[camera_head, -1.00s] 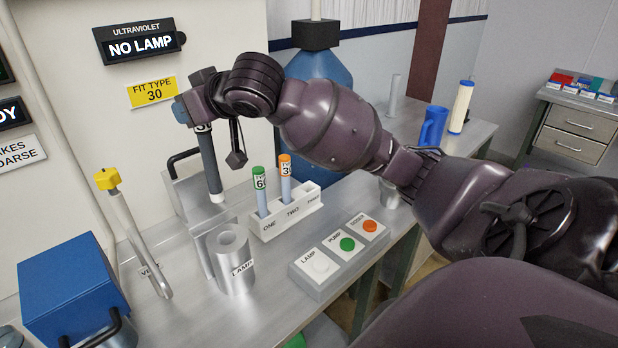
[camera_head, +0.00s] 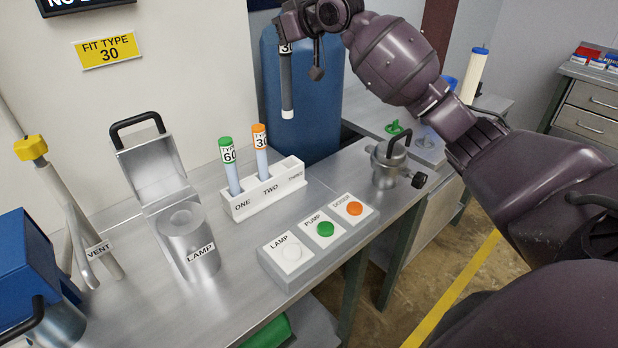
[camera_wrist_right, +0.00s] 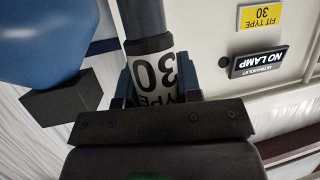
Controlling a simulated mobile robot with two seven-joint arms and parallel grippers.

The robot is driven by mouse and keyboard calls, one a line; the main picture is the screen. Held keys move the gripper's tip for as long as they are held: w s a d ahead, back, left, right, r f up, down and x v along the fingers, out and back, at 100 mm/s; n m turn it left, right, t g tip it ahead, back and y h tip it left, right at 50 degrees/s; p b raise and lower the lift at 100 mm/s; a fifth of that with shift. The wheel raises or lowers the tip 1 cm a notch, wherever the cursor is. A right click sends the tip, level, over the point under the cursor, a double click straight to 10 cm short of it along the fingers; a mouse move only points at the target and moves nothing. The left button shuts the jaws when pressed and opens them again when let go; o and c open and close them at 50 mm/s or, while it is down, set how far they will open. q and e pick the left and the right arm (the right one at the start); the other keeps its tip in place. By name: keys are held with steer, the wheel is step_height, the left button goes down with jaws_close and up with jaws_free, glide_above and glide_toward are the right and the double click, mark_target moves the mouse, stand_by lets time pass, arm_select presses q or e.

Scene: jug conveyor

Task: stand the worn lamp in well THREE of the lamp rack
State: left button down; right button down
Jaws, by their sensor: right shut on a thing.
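The worn lamp (camera_head: 287,88) is a dark grey tube with a pale lower end and a "30" label near its top. My right gripper (camera_head: 286,42) is shut on its top and holds it roughly upright in the air. In the right wrist view the lamp's "TYPE 30" label (camera_wrist_right: 155,78) sits between the jaws. The white lamp rack (camera_head: 252,206) stands below on the bench. A green-capped type 60 lamp (camera_head: 230,168) is in well ONE and an orange-capped type 30 lamp (camera_head: 261,152) in well TWO. Well THREE (camera_head: 291,164), at the right end, looks empty. My left gripper is out of view.
The metal LAMP housing (camera_head: 197,250) stands left of the rack, its hinged lid (camera_head: 155,170) raised. A button panel (camera_head: 318,240) lies in front. A blue tank (camera_head: 318,110) stands behind the lamp. A metal pot (camera_head: 389,165) is at the right.

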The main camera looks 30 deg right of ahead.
mark_target(288, 117)
steer(key=shift+d, duration=0.2)
step_height(288, 117, down, 20)
steer(key=b, duration=0.2)
steer(key=shift+a+n+y, duration=0.3)
steer(key=shift+f, duration=0.1)
steer(key=c, duration=0.8)
jaws_free()
